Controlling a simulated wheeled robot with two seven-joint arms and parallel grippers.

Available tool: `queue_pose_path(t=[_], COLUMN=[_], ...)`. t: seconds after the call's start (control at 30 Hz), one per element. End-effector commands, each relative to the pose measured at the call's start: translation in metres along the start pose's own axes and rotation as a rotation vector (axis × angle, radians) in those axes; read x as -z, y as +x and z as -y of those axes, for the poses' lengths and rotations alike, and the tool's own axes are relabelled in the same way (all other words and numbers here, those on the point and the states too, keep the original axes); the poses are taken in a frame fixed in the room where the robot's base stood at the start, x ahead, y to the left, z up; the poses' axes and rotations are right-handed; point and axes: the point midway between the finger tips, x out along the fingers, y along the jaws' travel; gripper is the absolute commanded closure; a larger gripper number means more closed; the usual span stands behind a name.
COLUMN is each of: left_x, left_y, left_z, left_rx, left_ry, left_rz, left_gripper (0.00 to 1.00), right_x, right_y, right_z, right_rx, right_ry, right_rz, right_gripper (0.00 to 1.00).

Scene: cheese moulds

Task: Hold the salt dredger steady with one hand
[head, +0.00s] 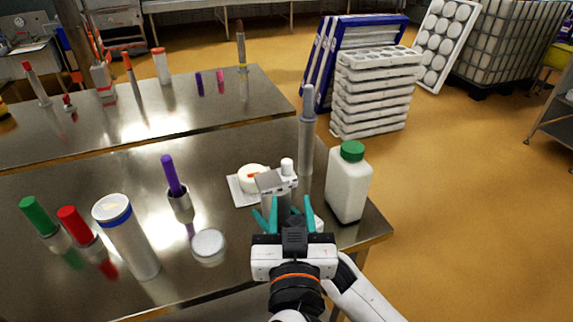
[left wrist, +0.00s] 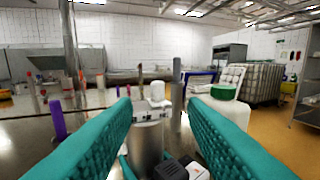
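A grey metal cylinder (head: 274,186), which looks like the salt dredger, stands on the steel table in front of my left gripper (head: 288,205). In the left wrist view the metal cylinder (left wrist: 147,145) shows between the two teal fingers, nearer the left one, with a gap to the right one. The fingers are spread apart and do not visibly press on it. Its lower part is partly hidden by the gripper.
A white bottle with a green cap (head: 348,183) stands close on the right. A tall grey cylinder (head: 306,135) and a white plate with a round cheese (head: 240,190) are just behind. A white tube with a blue band (head: 125,237) and a round white lid (head: 208,247) stand left.

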Motion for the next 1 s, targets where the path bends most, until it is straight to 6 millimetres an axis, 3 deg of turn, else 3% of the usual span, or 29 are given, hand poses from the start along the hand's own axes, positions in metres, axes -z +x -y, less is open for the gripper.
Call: queue_pose_path(t=[0.17,0.5,0.7,1.0], left_x=[0.005,0.005,0.006,0.007], left_y=[0.012,0.078,0.107,0.119], left_z=[-0.003,-0.004,-0.004,-0.004], left_rx=[-0.015,-0.016,-0.014,-0.012], left_ry=[-0.009,-0.006,-0.006,-0.009], left_rz=[-0.023,-0.019,-0.02,-0.022], left_gripper=[0.61,0.61,0.61,0.61], right_x=[0.0,0.0,0.0,0.0], right_y=[0.0,0.0,0.0,0.0], right_z=[0.0,0.0,0.0,0.0], right_rx=[0.0,0.0,0.0,0.0], right_ry=[0.0,0.0,0.0,0.0], right_rz=[0.0,0.0,0.0,0.0], right_gripper=[0.79,0.79,0.79,0.79])
